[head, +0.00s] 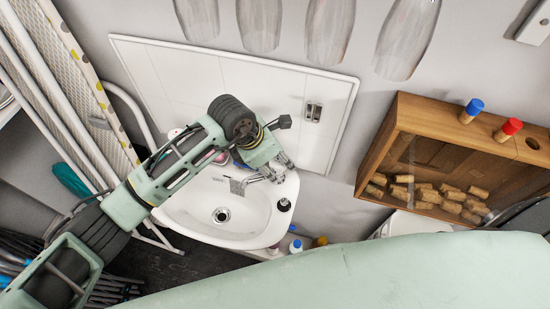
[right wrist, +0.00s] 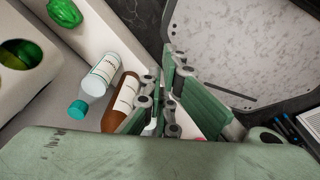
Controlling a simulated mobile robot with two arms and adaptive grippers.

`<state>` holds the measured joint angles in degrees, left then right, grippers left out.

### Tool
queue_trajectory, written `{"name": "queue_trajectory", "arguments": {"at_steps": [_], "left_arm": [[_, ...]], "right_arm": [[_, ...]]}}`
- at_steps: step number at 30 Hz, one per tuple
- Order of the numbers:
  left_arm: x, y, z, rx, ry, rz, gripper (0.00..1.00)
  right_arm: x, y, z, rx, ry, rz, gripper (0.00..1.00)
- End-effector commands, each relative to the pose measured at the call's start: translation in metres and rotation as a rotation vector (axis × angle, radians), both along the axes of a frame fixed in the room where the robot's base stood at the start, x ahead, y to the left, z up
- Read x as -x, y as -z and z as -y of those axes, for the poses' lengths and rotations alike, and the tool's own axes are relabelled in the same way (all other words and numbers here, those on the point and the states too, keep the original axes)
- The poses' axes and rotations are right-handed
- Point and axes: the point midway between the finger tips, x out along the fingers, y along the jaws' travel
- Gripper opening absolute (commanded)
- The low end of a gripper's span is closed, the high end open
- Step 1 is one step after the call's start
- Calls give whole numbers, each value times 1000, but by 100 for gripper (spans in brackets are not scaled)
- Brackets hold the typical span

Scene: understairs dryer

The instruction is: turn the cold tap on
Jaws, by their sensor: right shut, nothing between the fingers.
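The white basin (head: 183,215) is below the tiled splashback in the head view. A chrome tap (head: 238,186) stands on its back rim. I cannot make out a separate cold tap handle. My left gripper (head: 280,173) is over the back rim, just right of the tap spout, pointing down, and covers part of the tap area. I cannot tell whether it touches the tap or how far its fingers are apart. My right gripper (right wrist: 172,68) shows in the right wrist view, shut and empty, away from the tap.
A wooden box with corks (head: 435,200) hangs right of the basin. In the right wrist view, a teal-capped bottle (right wrist: 97,83) and a brown bottle (right wrist: 122,98) lie near the right gripper. White poles and an ironing board crowd the left.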

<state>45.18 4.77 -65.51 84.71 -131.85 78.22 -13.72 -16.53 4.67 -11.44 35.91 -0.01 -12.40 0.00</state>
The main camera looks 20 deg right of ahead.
Motion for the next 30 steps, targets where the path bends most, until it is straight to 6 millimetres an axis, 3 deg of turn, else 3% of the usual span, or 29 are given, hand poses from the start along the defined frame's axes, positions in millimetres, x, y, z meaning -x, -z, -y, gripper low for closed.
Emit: {"name": "queue_trajectory", "arguments": {"at_steps": [12, 23, 30], "left_arm": [[-1, -1, -1, 0, -2, 1, 7], [-1, 0, -1, -1, -64, 6, 7], [-1, 1, -2, -1, -227, 8, 7]], "right_arm": [[22, 1, 0, 2, 0, -33, 0], [15, 4, -2, -1, 1, -23, 0], [13, 13, -2, -2, 1, -20, 0]]}}
